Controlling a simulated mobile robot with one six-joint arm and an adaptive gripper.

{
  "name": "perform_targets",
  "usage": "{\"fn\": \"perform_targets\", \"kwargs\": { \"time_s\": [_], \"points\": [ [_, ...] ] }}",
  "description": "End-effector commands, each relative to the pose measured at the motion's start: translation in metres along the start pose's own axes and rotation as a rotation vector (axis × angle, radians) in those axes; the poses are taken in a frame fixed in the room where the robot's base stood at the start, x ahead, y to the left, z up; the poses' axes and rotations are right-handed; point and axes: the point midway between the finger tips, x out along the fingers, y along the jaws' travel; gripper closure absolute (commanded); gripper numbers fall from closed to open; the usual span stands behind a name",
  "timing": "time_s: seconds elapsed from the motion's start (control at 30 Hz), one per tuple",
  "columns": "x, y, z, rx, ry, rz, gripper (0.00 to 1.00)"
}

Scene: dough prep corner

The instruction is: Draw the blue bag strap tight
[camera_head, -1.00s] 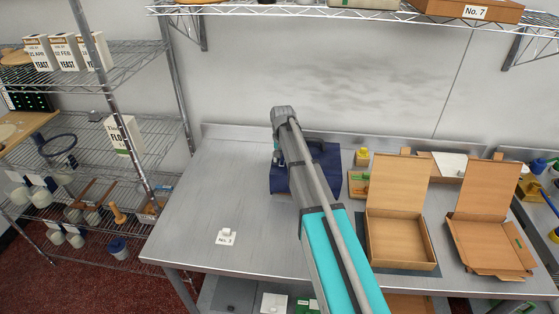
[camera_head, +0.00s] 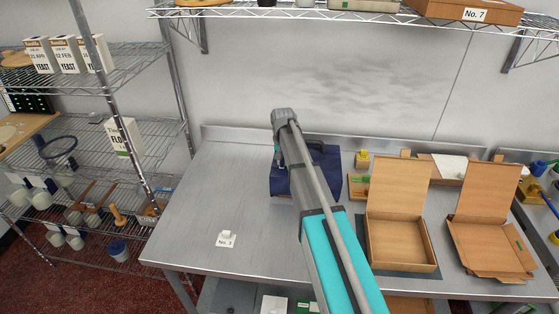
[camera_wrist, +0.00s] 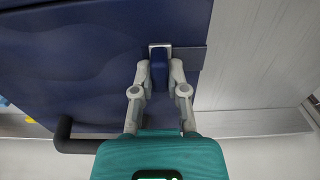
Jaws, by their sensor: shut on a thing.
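The dark blue bag (camera_head: 328,165) lies on the steel table, partly hidden behind my arm in the head view. It fills the upper left of the wrist view (camera_wrist: 70,70). A blue strap (camera_wrist: 190,58) runs along its side to a pale metal buckle (camera_wrist: 160,45). My gripper (camera_wrist: 160,75) is shut on the strap's blue tail just below the buckle, with a finger on either side. In the head view my arm hides most of the gripper, and the strap cannot be made out. A dark handle (camera_wrist: 64,135) stands out from the bag.
Two open cardboard boxes (camera_head: 398,240) (camera_head: 488,245) stand right of the bag. A wire shelf (camera_head: 340,12) hangs above, and a wire rack (camera_head: 130,75) stands left.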

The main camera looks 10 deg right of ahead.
Motion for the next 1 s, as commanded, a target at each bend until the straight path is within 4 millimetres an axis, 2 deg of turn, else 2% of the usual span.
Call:
{"fn": "perform_targets", "kwargs": {
  "time_s": [1.0],
  "points": [
    [0.000, 0.037, 0.000, 0.002, 0.000, 0.003, 1.00]
  ]
}}
